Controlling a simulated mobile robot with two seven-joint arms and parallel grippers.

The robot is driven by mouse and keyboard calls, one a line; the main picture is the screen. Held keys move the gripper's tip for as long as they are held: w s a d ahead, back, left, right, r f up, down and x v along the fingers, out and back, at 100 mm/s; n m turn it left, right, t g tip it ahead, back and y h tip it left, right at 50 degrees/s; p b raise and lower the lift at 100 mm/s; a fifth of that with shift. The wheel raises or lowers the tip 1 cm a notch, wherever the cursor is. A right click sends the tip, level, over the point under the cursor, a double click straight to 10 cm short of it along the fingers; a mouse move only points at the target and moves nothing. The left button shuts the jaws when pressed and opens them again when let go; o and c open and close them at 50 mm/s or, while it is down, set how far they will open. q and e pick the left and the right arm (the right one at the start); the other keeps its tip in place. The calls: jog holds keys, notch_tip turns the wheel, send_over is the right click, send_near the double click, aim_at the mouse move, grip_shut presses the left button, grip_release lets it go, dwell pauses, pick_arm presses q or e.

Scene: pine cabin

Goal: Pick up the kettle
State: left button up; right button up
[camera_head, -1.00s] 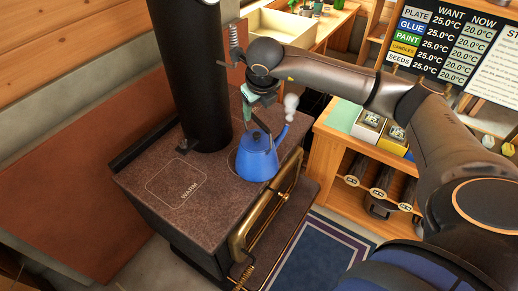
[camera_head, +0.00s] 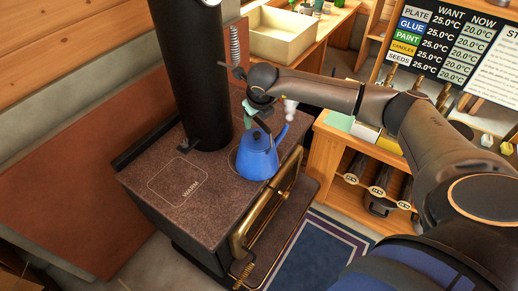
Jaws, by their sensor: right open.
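The blue kettle (camera_head: 257,160) stands upright on the dark stove top, near its right edge, with its spout toward the upper right and a puff of steam at the spout. My right gripper (camera_head: 256,118) is open, pointing down just above the kettle's lid and handle. It partly hides the handle, and I cannot tell whether the fingers touch it. My left gripper is not in view.
The black stovepipe (camera_head: 203,90) rises close to the left of the kettle. A brass rail (camera_head: 268,212) runs along the stove's front edge. The stove top (camera_head: 205,225) around the WARM square is clear. A wooden shelf (camera_head: 337,150) stands to the right.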

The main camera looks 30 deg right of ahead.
jog(key=shift+f+b, duration=0.25)
jog(key=shift+b, duration=0.15)
dwell(0.4)
grip_shut()
dwell(0.4)
jog(key=shift+a, duration=0.1)
dwell(0.7)
jog(key=shift+w+r, duration=0.15)
